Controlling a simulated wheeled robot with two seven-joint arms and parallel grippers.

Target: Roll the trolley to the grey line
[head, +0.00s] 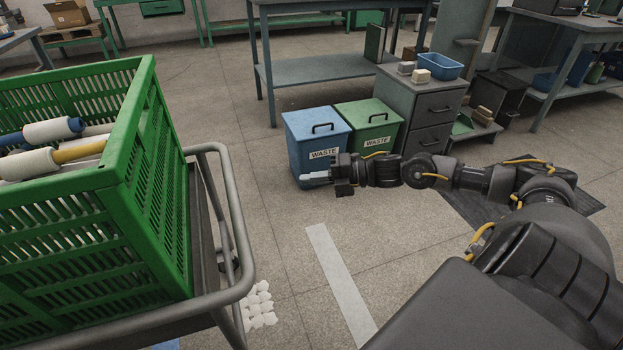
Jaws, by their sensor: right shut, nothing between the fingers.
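The trolley (243,262) stands at the left, with a grey tube frame and handle on its right end. It carries a green slatted crate (150,185) holding yarn cones on blue and yellow tubes. My right gripper (314,177) is shut and empty, pointing left in front of the blue waste bin. It is apart from the trolley's handle. My left gripper is out of view.
A blue waste bin (304,142) and a green waste bin (372,118) stand beside a grey drawer cabinet (430,112). White patches (258,305) lie on the floor by the trolley. A dark mat (462,213) lies at right. Workbenches stand behind.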

